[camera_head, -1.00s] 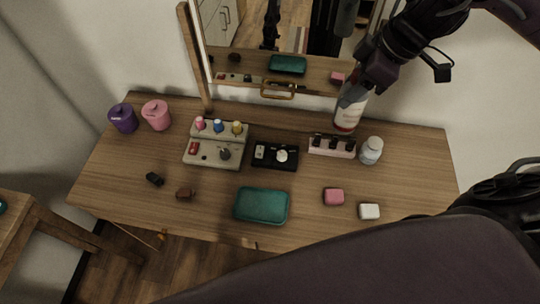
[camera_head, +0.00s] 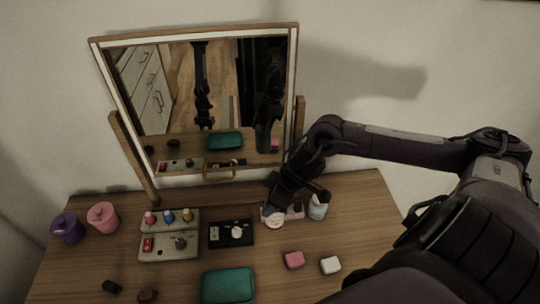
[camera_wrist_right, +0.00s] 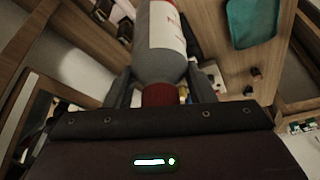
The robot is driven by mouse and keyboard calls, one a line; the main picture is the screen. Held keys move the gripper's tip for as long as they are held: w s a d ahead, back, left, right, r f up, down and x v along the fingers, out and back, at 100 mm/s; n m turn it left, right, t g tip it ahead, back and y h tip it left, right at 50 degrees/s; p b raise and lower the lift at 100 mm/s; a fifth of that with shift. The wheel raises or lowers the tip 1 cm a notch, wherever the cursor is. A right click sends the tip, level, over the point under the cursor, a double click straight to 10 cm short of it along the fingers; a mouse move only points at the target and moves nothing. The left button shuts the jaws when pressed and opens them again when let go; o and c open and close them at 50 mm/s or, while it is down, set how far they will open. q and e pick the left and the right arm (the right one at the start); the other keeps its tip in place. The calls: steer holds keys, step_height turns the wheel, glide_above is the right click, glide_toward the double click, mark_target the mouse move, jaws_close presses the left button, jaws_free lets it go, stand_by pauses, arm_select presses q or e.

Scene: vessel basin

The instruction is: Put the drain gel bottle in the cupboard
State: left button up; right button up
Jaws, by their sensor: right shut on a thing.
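The drain gel bottle (camera_wrist_right: 160,50) is grey-white with a pale label and a red cap. In the right wrist view it sits between the two fingers of my right gripper (camera_wrist_right: 160,92), which is shut on it near the red cap. In the head view my right gripper (camera_head: 278,198) is over the back of the dressing table, in front of the mirror, and largely hides the bottle (camera_head: 272,219). I cannot tell whether the bottle touches the table. My left gripper is not in view. I cannot make out the cupboard for certain.
The dressing table (camera_head: 110,265) carries a mirror (camera_head: 165,85), purple (camera_head: 68,228) and pink (camera_head: 103,217) pots, a stand of small bottles (camera_head: 168,246), a black tray (camera_head: 247,238), a teal pouch (camera_head: 228,285), pink (camera_head: 294,260) and white (camera_head: 330,265) blocks and a clear bottle (camera_head: 318,207).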

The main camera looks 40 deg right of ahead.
mark_target(272, 217)
step_height(272, 217, down, 8)
steer(key=shift+r, duration=0.1)
stand_by(0.4)
steer(key=shift+f, duration=0.2)
steer(key=o, duration=1.4)
